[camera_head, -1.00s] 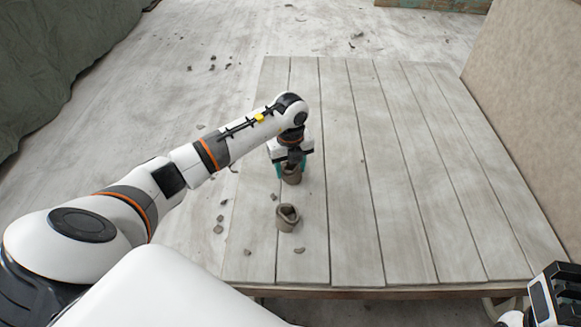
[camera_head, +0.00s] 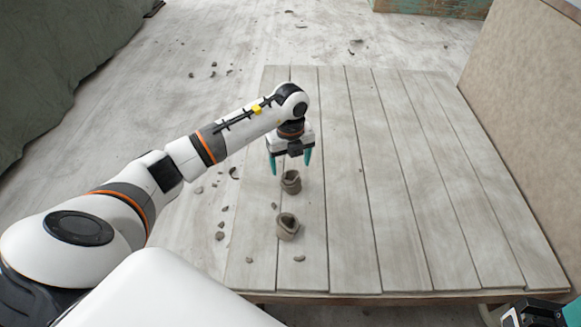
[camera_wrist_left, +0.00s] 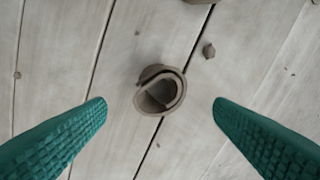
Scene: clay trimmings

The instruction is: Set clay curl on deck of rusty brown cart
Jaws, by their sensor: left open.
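A grey-brown clay curl (camera_head: 291,182) stands on the pale plank deck (camera_head: 400,200), near its left side. A second, similar curl (camera_head: 287,227) stands nearer the front edge. My left gripper (camera_head: 290,172) is open and empty, pointing down just above the farther curl. In the left wrist view a hollow rolled curl (camera_wrist_left: 150,105) sits between the two teal fingers, apart from both. Another piece of clay (camera_wrist_left: 197,1) is cut off by the top edge there. The deck's front edge (camera_head: 400,295) is brownish. My right gripper is only partly in view at bottom right, its fingers unclear.
Small clay crumbs (camera_head: 299,258) lie on the deck's left planks and on the floor beside it. A tan upright panel (camera_head: 530,110) stands along the right side. A dark green drape (camera_head: 60,70) hangs at left. The deck's middle and right are clear.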

